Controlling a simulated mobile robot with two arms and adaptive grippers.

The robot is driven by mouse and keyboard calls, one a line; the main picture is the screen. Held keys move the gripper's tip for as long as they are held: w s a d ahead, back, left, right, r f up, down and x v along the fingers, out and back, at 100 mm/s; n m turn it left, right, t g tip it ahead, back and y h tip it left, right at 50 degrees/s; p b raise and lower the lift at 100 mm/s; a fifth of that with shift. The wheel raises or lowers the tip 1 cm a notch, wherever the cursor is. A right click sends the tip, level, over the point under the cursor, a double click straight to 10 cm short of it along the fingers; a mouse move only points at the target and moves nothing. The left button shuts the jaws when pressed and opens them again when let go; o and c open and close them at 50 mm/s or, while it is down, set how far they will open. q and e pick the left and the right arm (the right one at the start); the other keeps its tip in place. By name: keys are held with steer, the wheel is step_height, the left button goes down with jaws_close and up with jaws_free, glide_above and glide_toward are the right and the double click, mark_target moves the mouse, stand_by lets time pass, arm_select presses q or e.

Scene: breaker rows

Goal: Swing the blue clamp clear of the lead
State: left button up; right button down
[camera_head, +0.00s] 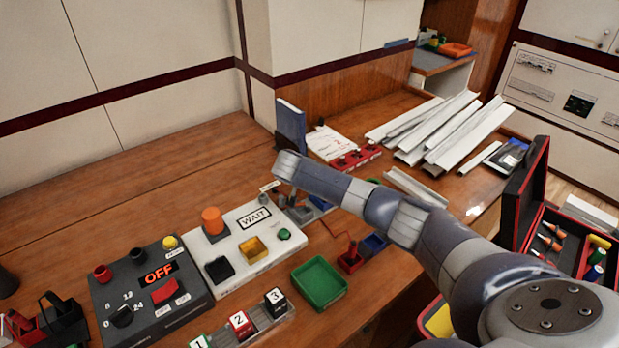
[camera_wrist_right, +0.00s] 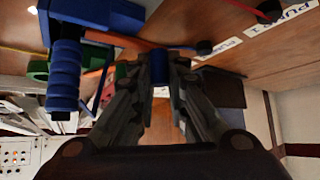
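My right gripper (camera_wrist_right: 161,72) shows in the right wrist view. Its two fingertips close in on a small dark blue upright piece (camera_wrist_right: 160,66), which looks like part of the blue clamp and seems touched on both sides. A blue block with a ribbed blue handle (camera_wrist_right: 64,75) stands apart, left of the fingers. An orange lead (camera_wrist_right: 128,42) runs behind the fingertips. In the head view my right arm reaches left across the bench, and its forearm and wrist hide the fingers and most of the clamp area. My left gripper is not in view.
Black knobs (camera_wrist_right: 270,10) with printed labels lie right of the fingers. In the head view, a white WAIT panel (camera_head: 222,283), a dark OFF panel (camera_head: 110,295) and a green tray (camera_head: 319,284) are near. White trunking (camera_head: 440,130) lies behind. The back left bench is clear.

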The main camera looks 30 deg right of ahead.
steer(key=shift+s+a+r+n+t+y+p, duration=0.15)
steer(key=shift+n+t+y+p, duration=0.15)
steer(key=shift+n+p, duration=0.45)
steer(key=shift+a+n+t+y+p, duration=0.3)
steer(key=shift+n+t+y+p, duration=0.25)
steer(key=shift+n+p, duration=0.5)
steer(key=n+y+p, duration=0.1)
steer(key=a+n+t+y+p, duration=0.1)
steer(key=n+p, duration=0.1)
steer(key=shift+s+y, duration=0.25)
steer(key=shift+s, duration=0.05)
steer(key=shift+s+a+f+n+y+p, duration=0.1)
steer(key=shift+a+f+n+y+p, duration=0.15)
steer(key=shift+n+y, duration=0.2)
steer(key=c, duration=1.8)
jaws_free()
steer(key=shift+c, duration=0.2)
